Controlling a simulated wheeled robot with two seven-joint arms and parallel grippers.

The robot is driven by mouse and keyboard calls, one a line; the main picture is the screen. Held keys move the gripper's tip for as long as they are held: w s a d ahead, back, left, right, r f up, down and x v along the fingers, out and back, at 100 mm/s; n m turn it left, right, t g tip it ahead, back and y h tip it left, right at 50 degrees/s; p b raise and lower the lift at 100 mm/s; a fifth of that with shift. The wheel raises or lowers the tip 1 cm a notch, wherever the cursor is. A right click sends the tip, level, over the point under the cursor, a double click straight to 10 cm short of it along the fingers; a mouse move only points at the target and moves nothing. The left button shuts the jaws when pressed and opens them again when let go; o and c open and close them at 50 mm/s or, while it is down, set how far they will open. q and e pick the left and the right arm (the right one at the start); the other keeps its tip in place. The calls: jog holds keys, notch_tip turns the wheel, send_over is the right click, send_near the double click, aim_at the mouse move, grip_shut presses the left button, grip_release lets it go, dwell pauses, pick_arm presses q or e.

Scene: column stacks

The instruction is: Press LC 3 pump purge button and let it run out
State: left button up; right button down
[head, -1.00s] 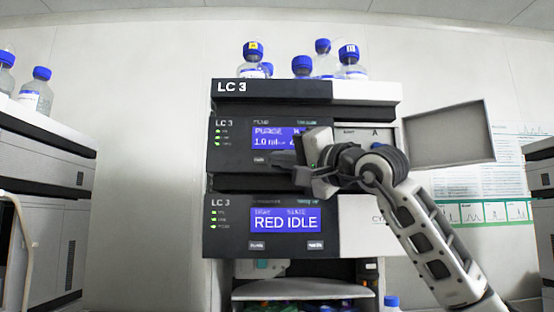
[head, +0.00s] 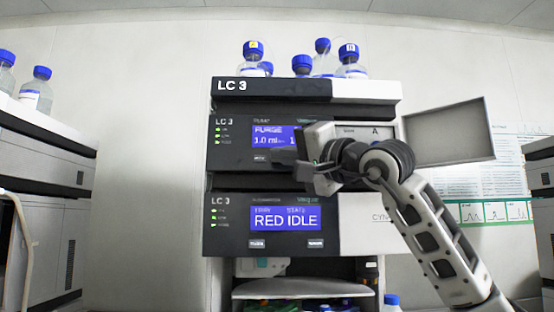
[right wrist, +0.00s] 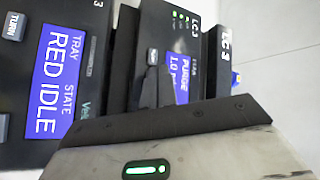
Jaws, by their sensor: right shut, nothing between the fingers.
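The LC 3 pump module (head: 228,160) is the upper dark front panel of the stack. Its blue display (head: 270,137) reads "PURGE" and "1.0 ml", with the right part hidden behind my right gripper. One small button (head: 260,159) shows below the display; anything farther right is covered. My right gripper (head: 304,173) is shut and empty, in front of the right lower part of the pump panel. I cannot tell whether it touches the panel. The right wrist view shows the pump display (right wrist: 178,75) sideways, partly covered. My left gripper is in neither view.
Below is another LC 3 module whose display (head: 286,218) reads "RED IDLE", with two buttons under it. Blue-capped bottles (head: 302,66) stand on top of the stack. An open panel door (head: 450,133) sticks out to the right. Other instruments stand at both sides.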

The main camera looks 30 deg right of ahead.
jog(key=shift+s+a+b, duration=0.15)
jog(key=shift+s+a, duration=0.25)
jog(key=shift+s, duration=0.3)
jog(key=shift+s+a+b, duration=0.1)
jog(key=shift+s+a, duration=0.35)
jog(key=shift+s, duration=0.25)
jog(key=shift+s+a+b, duration=0.15)
jog(key=shift+s+a, duration=0.25)
jog(key=shift+s, duration=0.3)
jog(key=shift+w, duration=0.1)
